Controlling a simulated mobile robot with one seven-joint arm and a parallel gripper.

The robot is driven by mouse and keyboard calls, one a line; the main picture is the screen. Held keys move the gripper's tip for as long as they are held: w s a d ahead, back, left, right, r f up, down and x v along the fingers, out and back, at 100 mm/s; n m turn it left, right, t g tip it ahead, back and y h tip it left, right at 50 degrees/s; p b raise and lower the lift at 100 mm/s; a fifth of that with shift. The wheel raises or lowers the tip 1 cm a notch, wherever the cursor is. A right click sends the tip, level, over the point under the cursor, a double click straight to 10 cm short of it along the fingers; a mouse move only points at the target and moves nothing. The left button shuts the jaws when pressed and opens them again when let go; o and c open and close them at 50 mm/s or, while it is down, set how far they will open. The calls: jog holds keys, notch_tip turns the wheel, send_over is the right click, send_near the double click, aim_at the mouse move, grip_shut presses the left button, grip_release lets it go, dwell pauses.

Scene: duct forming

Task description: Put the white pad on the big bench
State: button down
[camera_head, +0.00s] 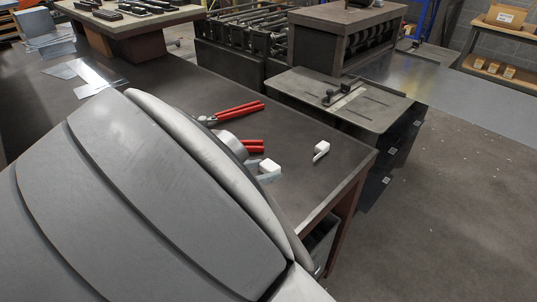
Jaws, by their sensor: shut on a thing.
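The big bench (300,195) has a dark top and runs from the left side to a near corner at the right. A small white piece (321,149) stands on it near its right edge. A second white piece (268,168) shows beside my arm, partly hidden by it. I cannot tell whether either is the white pad. My large grey arm link fills the lower left and covers much of the bench. My gripper does not show clearly from behind it, nor does anything it holds.
Red-handled snips (236,112) lie on the bench, with more red handles (253,146) beside a pale round thing (232,146). Metal sheets (85,75) lie at the far left. A lower grey machine table (345,110) stands beyond the right edge. Open floor (460,210) lies right.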

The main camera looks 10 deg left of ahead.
jog(key=shift+n, duration=0.3)
jog(key=w+f+b, duration=0.1)
jog(key=w+f, duration=0.1)
jog(key=w, duration=0.1)
jog(key=w+f+b, duration=0.1)
jog(key=w+f, duration=0.1)
jog(key=w, duration=0.1)
jog(key=w+f+b, duration=0.1)
jog(key=w+f, duration=0.1)
jog(key=w, duration=0.1)
jog(key=shift+w+d+f, duration=0.15)
jog(key=shift+f+b, duration=0.9)
jog(key=shift+f, duration=1.1)
jog(key=shift+f, duration=0.2)
jog(key=shift+c, duration=1.3)
grip_release()
jog(key=shift+r, duration=0.15)
